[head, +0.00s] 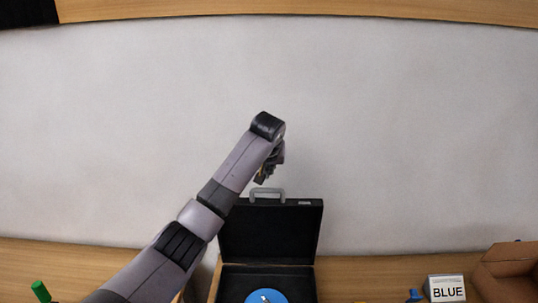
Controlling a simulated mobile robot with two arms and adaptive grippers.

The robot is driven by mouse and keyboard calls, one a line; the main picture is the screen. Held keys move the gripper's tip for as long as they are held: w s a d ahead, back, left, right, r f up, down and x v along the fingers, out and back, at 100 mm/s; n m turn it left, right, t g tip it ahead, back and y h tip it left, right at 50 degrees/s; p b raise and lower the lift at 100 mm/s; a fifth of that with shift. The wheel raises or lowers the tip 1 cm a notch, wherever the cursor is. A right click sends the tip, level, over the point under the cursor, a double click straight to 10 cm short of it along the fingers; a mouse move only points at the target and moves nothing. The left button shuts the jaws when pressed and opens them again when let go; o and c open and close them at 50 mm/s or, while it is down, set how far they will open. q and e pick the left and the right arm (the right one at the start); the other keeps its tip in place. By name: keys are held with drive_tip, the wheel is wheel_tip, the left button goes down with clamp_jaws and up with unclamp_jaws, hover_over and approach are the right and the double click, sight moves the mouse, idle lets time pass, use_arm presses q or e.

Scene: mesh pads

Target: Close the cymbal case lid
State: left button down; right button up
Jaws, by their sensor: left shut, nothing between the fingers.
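The black cymbal case stands at the bottom middle of the head view, with its lid (270,232) raised upright. A grey handle (268,194) sits on the lid's top edge. A blue disc (266,297) lies in the open case base (231,285), cut off by the lower picture edge. My left gripper (262,179) is shut and empty, just above the lid's top edge near the handle. I cannot tell whether it touches the lid. My right gripper is not in view.
A white sign reading BLUE (446,289) stands at the lower right, beside a brown box (507,272) and a small blue object (414,296). A green object (41,290) is at the lower left. A pale wall (420,130) rises behind the wooden surface.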

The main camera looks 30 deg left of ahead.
use_arm(q)
drive_tip(key=s, duration=0.1)
drive_tip(key=s+d+p, duration=0.1)
drive_tip(key=s, duration=0.1)
drive_tip(key=shift+d+f+p, duration=0.25)
drive_tip(key=shift+f+p, duration=0.05)
drive_tip(key=shift+f, duration=0.05)
